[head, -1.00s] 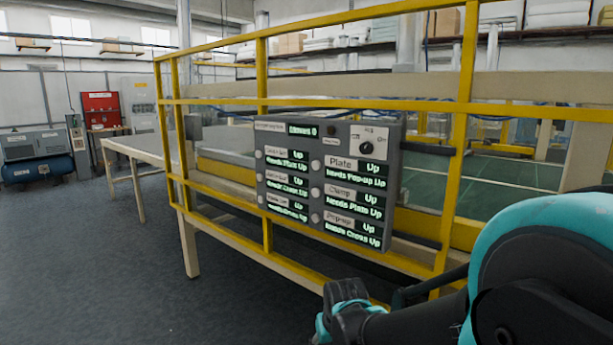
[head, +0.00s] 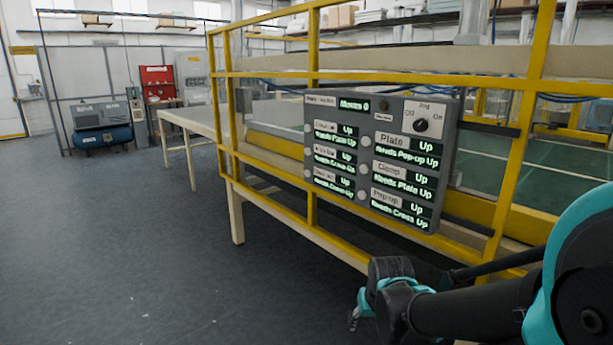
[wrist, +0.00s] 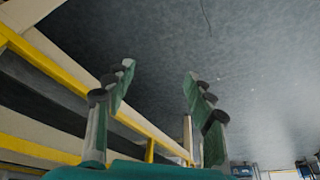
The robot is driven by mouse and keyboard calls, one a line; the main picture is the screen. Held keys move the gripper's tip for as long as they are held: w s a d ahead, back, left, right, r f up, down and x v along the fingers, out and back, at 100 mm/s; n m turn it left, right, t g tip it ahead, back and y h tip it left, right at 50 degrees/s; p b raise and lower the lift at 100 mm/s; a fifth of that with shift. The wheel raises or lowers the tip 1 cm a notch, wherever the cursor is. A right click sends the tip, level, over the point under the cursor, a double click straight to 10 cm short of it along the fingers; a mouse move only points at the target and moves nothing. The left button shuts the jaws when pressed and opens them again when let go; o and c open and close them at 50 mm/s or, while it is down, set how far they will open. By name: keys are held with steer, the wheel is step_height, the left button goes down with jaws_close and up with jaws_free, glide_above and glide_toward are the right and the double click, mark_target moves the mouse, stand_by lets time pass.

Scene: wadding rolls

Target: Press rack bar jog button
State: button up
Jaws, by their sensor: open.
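A grey control panel (head: 449,150) hangs on the yellow railing in the head view. It has two columns of round pale buttons beside small labels and green-lit text. The left column has an upper button (head: 308,128), a middle button (head: 307,150) and a lower button (head: 307,173). Its labels are too blurred to tell which is the rack bar. The right column reads Plate, Clamp and Popup. A black Jog knob (head: 421,125) sits top right between Off and On. My gripper (head: 358,312) is below the panel, apart from it. The wrist view shows its fingers (wrist: 158,85) open and empty.
The yellow railing (head: 313,50) fronts a long machine with a pale table (head: 190,120) at its left. Open grey floor (head: 120,240) lies left. A compressor (head: 102,135) and red cabinet (head: 158,82) stand far back.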

jaws_close()
stand_by(1.4)
